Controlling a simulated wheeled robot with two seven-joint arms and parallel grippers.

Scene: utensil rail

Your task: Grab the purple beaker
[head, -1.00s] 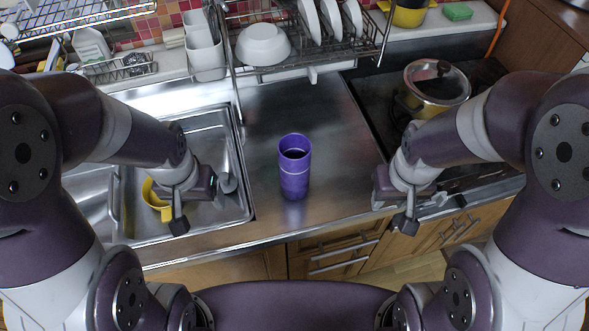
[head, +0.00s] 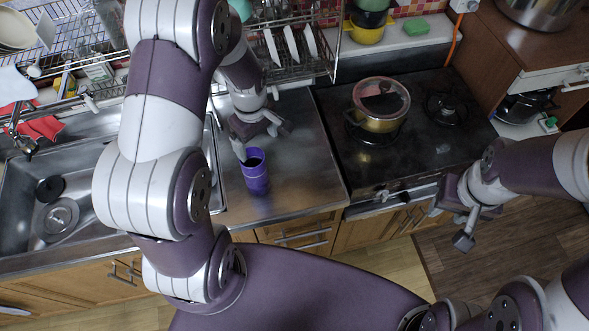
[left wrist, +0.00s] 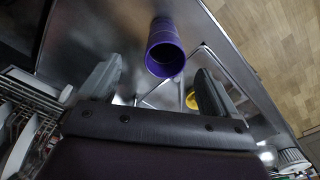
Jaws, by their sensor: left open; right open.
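The purple beaker (head: 255,172) stands upright on the steel counter between the sink and the stove, its open top facing up. My left gripper (head: 258,140) is open just behind the beaker, close to its rim in the head view. In the left wrist view the beaker (left wrist: 166,48) lies ahead, roughly between the two spread fingers of my left gripper (left wrist: 158,82), with nothing held. My right gripper (head: 459,222) is open and empty, in front of the stove and well to the right of the beaker.
A pot with a glass lid (head: 381,104) stands on the stove (head: 420,150). The dish rack (head: 300,75) with plates is behind the counter. The sink (head: 85,190) is to the left. The counter right of the beaker is clear.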

